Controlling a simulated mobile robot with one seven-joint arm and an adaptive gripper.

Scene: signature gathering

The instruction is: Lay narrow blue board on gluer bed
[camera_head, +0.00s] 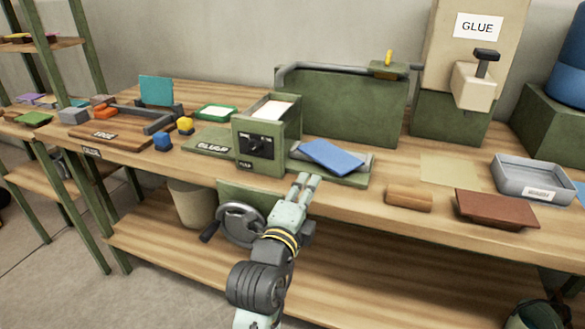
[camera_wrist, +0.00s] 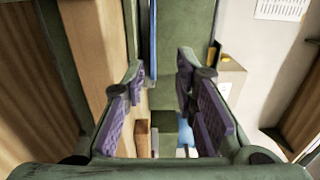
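The narrow blue board (camera_head: 331,156) is over the green gluer bed (camera_head: 350,180), set askew to the bed's sides. I cannot tell whether it lies fully flat. The gluer (camera_head: 258,142) stands at the bed's left end. My gripper (camera_head: 306,181) is just in front of the bed's front edge, below the board and apart from it. In the wrist view, the fingers of my gripper (camera_wrist: 160,72) are spread with nothing between their pads. A thin blue strip (camera_wrist: 153,45), likely the board's edge, shows beyond them.
A wooden roller (camera_head: 409,197), a brown board (camera_head: 496,208) and a grey tray (camera_head: 534,179) lie right of the bed. The glue dispenser (camera_head: 474,85) stands behind. A handwheel (camera_head: 240,223) juts out below the bench front. Blue and yellow cubes sit left of the gluer.

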